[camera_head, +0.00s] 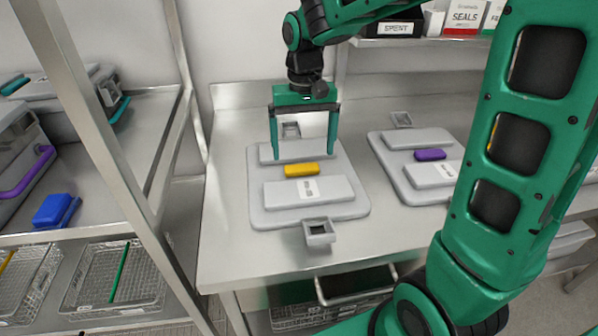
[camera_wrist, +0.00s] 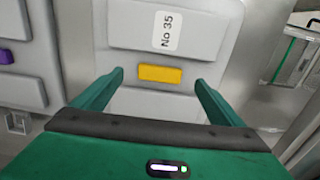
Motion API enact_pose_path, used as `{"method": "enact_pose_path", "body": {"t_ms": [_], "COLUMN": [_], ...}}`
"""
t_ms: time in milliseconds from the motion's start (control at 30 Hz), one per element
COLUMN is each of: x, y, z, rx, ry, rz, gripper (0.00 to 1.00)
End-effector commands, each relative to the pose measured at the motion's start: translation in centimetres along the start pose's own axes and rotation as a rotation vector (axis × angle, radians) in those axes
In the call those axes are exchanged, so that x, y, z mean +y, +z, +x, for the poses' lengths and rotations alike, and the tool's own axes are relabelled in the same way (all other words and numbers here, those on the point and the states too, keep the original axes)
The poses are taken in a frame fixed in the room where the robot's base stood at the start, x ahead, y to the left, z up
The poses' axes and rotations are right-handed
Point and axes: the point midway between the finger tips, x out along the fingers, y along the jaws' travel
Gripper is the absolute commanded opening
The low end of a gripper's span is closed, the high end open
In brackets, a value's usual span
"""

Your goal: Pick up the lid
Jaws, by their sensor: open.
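A grey lid (camera_head: 308,210) with a yellow grip block (camera_head: 302,170) and a white label lies flat on the metal table. In the wrist view its label reads "No 35" and the yellow block (camera_wrist: 160,74) shows between and beyond my fingertips. A second grey lid (camera_head: 407,178) with a purple block (camera_head: 430,155) lies to its right; its edge also shows at the left of the wrist view (camera_wrist: 22,92). My gripper (camera_head: 305,158) is open and empty, pointing down over the yellow-block lid. The exact gap between my fingertips and the block is hard to tell.
A small square fitting (camera_head: 320,233) sits at the near edge of the yellow-block lid. A metal rack (camera_head: 165,150) with a blue block (camera_head: 55,208) and wire baskets (camera_head: 100,275) stands at left. A shelf with boxes (camera_head: 463,17) is at the back.

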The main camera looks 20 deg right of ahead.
Motion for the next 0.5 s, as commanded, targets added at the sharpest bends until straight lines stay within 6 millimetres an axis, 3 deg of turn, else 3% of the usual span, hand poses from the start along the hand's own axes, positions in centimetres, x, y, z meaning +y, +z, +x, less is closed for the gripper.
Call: {"method": "enact_pose_path", "body": {"t_ms": [167, 500], "x": [0.0, -0.2], "y": [0.1, 0.4], "z": [1.1, 5.3], "rx": [-0.001, -0.001], "ry": [0.000, 0.001], "rz": [0.000, 0.000], "gripper": [0.92, 0.92]}}
